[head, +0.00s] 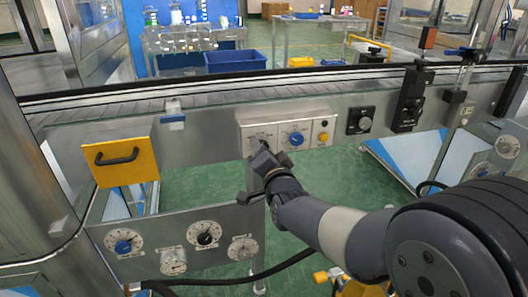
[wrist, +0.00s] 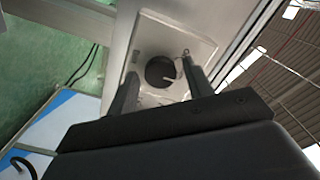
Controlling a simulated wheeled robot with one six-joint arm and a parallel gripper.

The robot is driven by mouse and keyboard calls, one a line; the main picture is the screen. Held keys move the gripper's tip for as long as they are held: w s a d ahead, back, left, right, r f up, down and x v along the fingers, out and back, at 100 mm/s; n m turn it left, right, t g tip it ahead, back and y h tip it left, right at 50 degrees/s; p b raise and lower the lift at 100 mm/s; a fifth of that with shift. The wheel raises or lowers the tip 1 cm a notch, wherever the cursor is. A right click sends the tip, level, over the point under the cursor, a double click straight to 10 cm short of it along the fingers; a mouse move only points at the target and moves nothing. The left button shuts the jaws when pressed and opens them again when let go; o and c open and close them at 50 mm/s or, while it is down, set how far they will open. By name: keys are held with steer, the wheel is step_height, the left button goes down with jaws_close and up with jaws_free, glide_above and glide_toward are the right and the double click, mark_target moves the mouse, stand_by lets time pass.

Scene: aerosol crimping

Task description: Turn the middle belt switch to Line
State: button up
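A pale grey control box (head: 273,126) is fixed to the conveyor's front side. Its left part is partly hidden by my gripper (head: 262,153). A blue rotary knob (head: 296,139) sits on its middle plate. In the wrist view, a round black knob (wrist: 158,70) with a white pointer mark sits on a pale plate (wrist: 149,32). My gripper (wrist: 161,68) is open, its two fingers on either side of this knob. I cannot tell whether they touch it. No label can be read, so I cannot tell which switch is the middle belt switch.
A black rotary switch (head: 360,120) is to the right of the box. A yellow panel with a black handle (head: 119,161) hangs at left. A lower panel (head: 185,236) carries several dials. The conveyor belt (head: 200,92) runs behind. Green floor (head: 190,160) shows through the frame.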

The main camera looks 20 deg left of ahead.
steer(key=shift+o, duration=0.3)
steer(key=shift+s, duration=0.1)
steer(key=v, duration=1)
steer(key=shift+s+d+p, duration=0.2)
steer(key=shift+d+p, duration=0.05)
steer(key=shift+p, duration=0.1)
steer(key=x, duration=1.1)
steer(key=shift+s+b, duration=0.15)
steer(key=shift+b, duration=0.15)
